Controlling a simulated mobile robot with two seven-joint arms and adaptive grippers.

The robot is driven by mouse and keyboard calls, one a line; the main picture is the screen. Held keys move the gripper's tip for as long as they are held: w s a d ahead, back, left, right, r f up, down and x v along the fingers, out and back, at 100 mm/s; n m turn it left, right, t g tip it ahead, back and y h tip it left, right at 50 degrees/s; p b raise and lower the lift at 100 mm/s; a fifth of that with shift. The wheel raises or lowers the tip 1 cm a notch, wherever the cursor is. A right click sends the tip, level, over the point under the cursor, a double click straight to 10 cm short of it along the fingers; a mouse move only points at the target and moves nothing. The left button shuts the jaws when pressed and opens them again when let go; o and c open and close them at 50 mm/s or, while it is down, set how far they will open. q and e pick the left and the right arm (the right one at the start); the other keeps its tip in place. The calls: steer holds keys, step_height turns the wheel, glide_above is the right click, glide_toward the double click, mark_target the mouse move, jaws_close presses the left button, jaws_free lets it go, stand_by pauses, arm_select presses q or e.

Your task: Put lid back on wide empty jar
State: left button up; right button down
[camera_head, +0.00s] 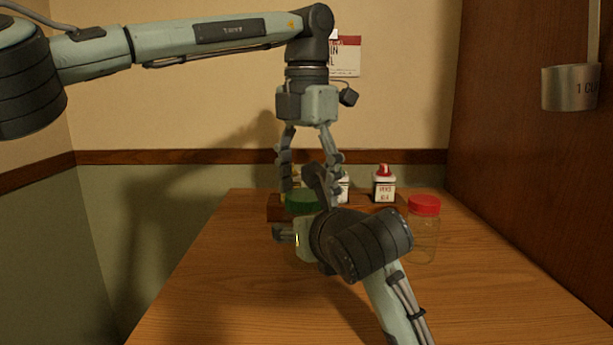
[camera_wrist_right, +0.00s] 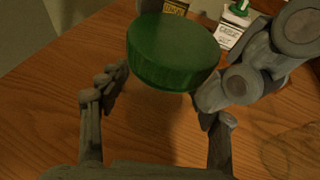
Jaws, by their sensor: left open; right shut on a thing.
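A green lid (camera_head: 301,199) shows at the middle of the head view; it is large and close in the right wrist view (camera_wrist_right: 172,52). My left gripper (camera_head: 310,197) points down from above, open, with its fingers on either side of the lid; I cannot tell whether they touch it. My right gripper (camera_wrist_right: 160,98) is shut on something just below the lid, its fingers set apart. That looks like a clear jar, but its body hardly shows and my right wrist hides it in the head view. I cannot tell whether the lid is seated.
A clear jar with a red lid (camera_head: 424,206) stands to the right on the wooden counter (camera_head: 480,290). A red-topped bottle (camera_head: 384,187) and another white bottle (camera_head: 344,187) stand behind. A metal measuring cup (camera_head: 570,88) hangs at upper right. The counter's left side is clear.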

arm_select(q)
steer(key=shift+c, duration=0.4)
steer(key=c, duration=1.1)
steer(key=o, duration=1.3)
step_height(320, 180, up, 12)
steer(key=shift+r, duration=0.1)
arm_select(e)
steer(key=shift+c, duration=1.5)
jaws_free()
